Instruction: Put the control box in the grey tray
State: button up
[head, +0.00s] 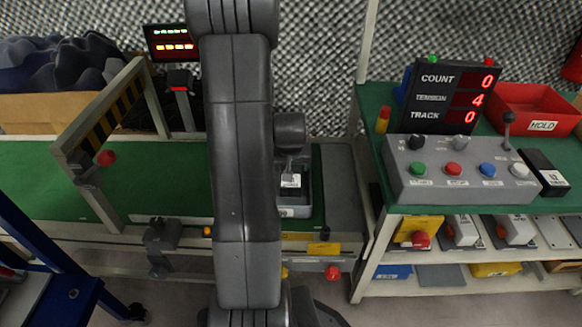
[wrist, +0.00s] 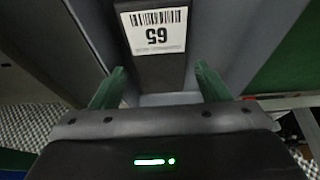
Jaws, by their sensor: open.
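A dark box with a white label reading 65, which I take as the control box (wrist: 155,62), lies inside the grey tray (wrist: 235,55), whose walls show on both sides of it. In the head view the labelled box (head: 291,181) shows in the grey tray (head: 296,212) at the right end of the green bench top, partly hidden by my arm. My gripper (wrist: 160,80) is open, its two green fingers spread on either side of the box's near end. I cannot tell whether the fingers touch it. In the head view my gripper (head: 291,165) is over the tray, mostly hidden.
A shelf unit at right holds a button panel (head: 460,170), a counter display (head: 450,97), a red bin (head: 530,108) and a black labelled box (head: 543,172). A striped gantry frame (head: 100,125) stands over the green bench top (head: 170,185), which is clear to the left.

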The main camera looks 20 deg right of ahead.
jog(key=p+v, duration=0.2)
jog(key=v, duration=0.6)
jog(key=shift+c, duration=0.4)
dwell(1.7)
